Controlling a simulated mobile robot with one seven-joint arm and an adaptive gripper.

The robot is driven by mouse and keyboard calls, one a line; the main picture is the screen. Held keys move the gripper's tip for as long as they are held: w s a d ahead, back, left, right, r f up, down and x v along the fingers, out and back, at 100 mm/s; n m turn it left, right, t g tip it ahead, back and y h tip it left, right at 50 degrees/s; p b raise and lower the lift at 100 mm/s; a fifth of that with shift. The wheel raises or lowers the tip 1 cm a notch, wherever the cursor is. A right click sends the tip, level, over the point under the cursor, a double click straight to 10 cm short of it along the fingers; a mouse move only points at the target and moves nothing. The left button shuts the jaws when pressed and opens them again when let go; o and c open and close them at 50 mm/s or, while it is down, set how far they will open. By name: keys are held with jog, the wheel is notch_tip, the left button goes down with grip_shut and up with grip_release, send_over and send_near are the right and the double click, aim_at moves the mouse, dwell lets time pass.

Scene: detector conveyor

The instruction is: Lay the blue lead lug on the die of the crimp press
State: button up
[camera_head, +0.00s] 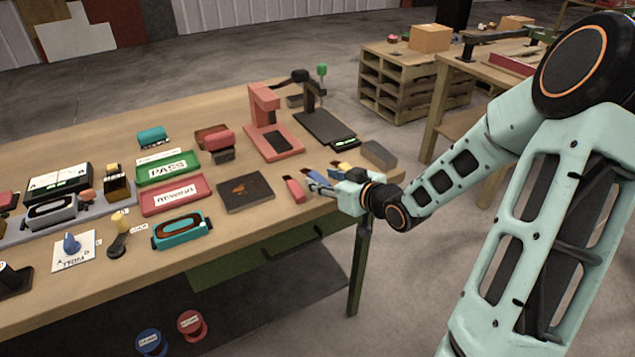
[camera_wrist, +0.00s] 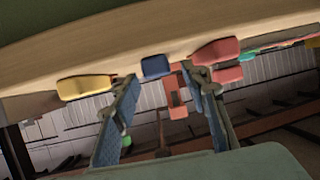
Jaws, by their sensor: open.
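The blue lead lug (camera_wrist: 155,66) lies on the table between a yellow lug (camera_wrist: 85,87) and a red lug (camera_wrist: 215,50) in the wrist view. In the head view it is a small blue patch (camera_head: 315,176), partly crowded by my fingers. My gripper (camera_wrist: 160,76) is open, with the blue lug showing between and just beyond its fingertips; I see no contact. In the head view my gripper (camera_head: 328,183) is low over the table's right end. A red press (camera_head: 266,108) with a dark plate on its base stands farther back; I cannot make out its die.
A black lever device with a green knob (camera_head: 321,70) stands right of the press. A grey block (camera_head: 379,154) lies near the right edge. A dark square mat (camera_head: 246,191), a green PASS tray (camera_head: 168,168) and a red tray (camera_head: 174,195) are to the left.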

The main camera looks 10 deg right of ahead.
jog(key=shift+x, duration=0.85)
jog(key=shift+s, duration=0.1)
jog(key=shift+c, duration=0.6)
grip_shut()
